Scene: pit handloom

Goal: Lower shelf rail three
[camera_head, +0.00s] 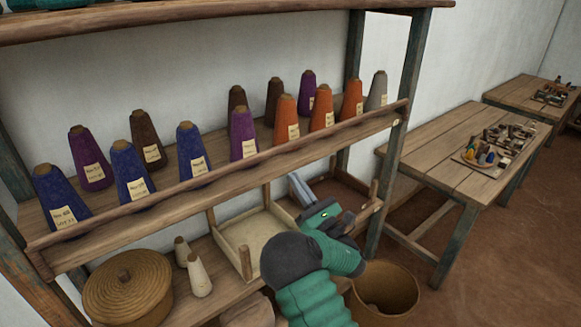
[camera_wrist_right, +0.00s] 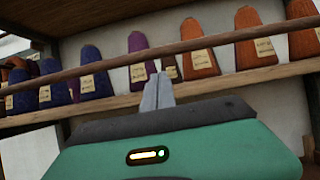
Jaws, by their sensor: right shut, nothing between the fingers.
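A long wooden shelf rail (camera_head: 225,174) runs along the front of the middle shelf, before the yarn cones. In the right wrist view the rail (camera_wrist_right: 215,42) crosses as a thin bar above the shelf's front edge (camera_wrist_right: 225,85). No number shows on it, so I cannot tell if it is rail three. My right gripper (camera_head: 297,186) is below this shelf in the head view, fingers pointing up. Its fingers (camera_wrist_right: 158,92) are together and empty, overlapping the shelf edge in the wrist view; contact cannot be told. My left gripper is out of view.
Several labelled yarn cones (camera_head: 193,150) stand behind the rail. Below are a lidded basket (camera_head: 128,285), pale cones (camera_head: 198,275) and a shallow tray (camera_head: 228,252). A round basket (camera_head: 398,285) stands near my right arm. Wooden tables (camera_head: 440,160) are at the right; floor there is open.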

